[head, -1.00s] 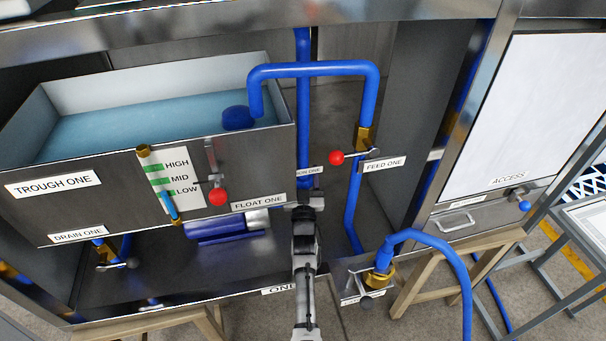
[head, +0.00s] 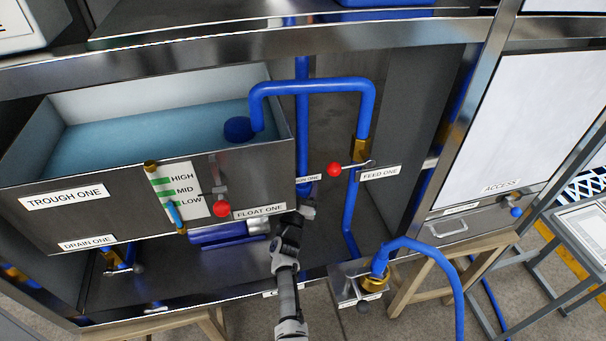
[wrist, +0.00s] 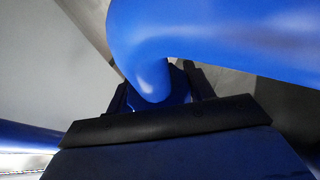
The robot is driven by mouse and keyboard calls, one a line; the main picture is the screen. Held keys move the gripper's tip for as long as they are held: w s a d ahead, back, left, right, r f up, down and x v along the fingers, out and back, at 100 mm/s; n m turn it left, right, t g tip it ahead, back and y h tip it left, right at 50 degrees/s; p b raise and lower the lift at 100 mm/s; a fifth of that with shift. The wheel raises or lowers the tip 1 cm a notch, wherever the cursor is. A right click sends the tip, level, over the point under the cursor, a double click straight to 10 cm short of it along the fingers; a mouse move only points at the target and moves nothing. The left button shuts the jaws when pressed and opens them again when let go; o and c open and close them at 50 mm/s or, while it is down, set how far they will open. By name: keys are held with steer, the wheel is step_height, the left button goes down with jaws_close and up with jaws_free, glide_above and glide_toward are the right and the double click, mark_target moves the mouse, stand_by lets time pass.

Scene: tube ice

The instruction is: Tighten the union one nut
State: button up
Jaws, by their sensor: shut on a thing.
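My gripper (head: 306,208) is at the lower end of the upright blue pipe (head: 302,120), right of the trough's front. In the wrist view my gripper (wrist: 162,92) is shut on a blue pipe fitting (wrist: 166,84) between its dark fingers. A thick blue pipe (wrist: 225,35) bends down close to it. A partly hidden label (head: 308,179) ending in "ION ONE" is just above my gripper in the head view. The union one nut cannot be told apart from the pipe; my fingers cover that spot.
TROUGH ONE (head: 120,222) with blue water stands left of my gripper. A looped blue hose (head: 430,246) and brass fitting (head: 372,283) are at lower right.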

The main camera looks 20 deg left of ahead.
steer(key=shift+r+m+h, duration=0.15)
steer(key=shift+m+h, duration=0.25)
steer(key=shift+h, duration=0.4)
steer(key=o, duration=0.9)
steer(key=shift+o, duration=0.2)
steer(key=shift+d+y, duration=0.1)
steer(key=shift+y, duration=0.3)
